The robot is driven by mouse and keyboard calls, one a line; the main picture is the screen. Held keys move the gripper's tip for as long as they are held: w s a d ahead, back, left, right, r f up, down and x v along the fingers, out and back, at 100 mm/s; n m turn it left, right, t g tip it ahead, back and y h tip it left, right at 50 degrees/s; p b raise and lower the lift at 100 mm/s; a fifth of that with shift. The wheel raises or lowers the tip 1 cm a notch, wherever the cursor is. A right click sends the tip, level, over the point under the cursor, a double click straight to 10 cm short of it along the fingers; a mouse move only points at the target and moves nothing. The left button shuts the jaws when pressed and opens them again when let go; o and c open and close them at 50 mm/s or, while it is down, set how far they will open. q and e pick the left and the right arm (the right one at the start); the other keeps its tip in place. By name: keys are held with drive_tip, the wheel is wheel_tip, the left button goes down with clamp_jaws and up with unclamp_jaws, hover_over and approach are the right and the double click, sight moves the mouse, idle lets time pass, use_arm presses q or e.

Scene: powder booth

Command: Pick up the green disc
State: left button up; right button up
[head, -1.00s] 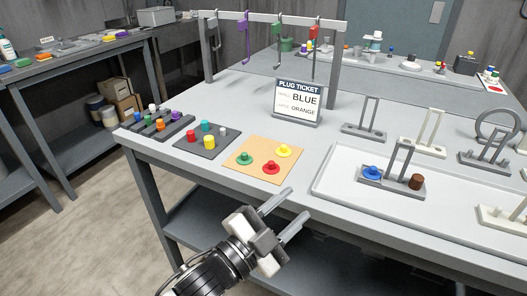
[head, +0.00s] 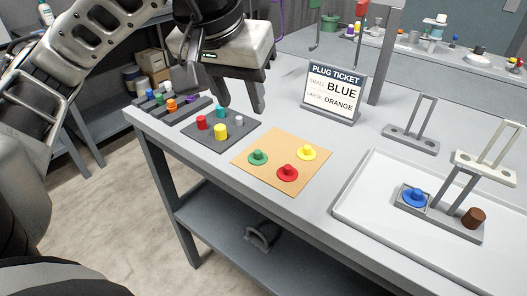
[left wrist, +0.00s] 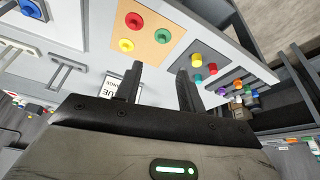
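The green disc (head: 258,157), with a small knob on top, lies at the left corner of a tan board (head: 293,187). A red disc (head: 287,173) and a yellow disc (head: 306,152) lie on the same board. My left gripper (head: 241,107) is open and empty, above the table behind the green disc and apart from it. In the left wrist view the green disc (left wrist: 162,36) shows beyond the open fingertips (left wrist: 160,68), nearly midway between them. My right gripper is not in view.
A dark tray (head: 236,141) with several coloured plugs sits left of the board. The plug ticket stand (head: 333,92) is behind it. At right, a white tray (head: 360,195) holds a fixture with a blue disc (head: 412,197) and a brown plug (head: 474,217).

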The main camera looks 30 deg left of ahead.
use_arm(q)
approach(257, 151)
drive_tip(key=x, duration=0.3)
drive_tip(key=shift+b, duration=0.35)
drive_tip(key=shift+x, duration=2.8)
drive_tip(key=c, duration=0.6)
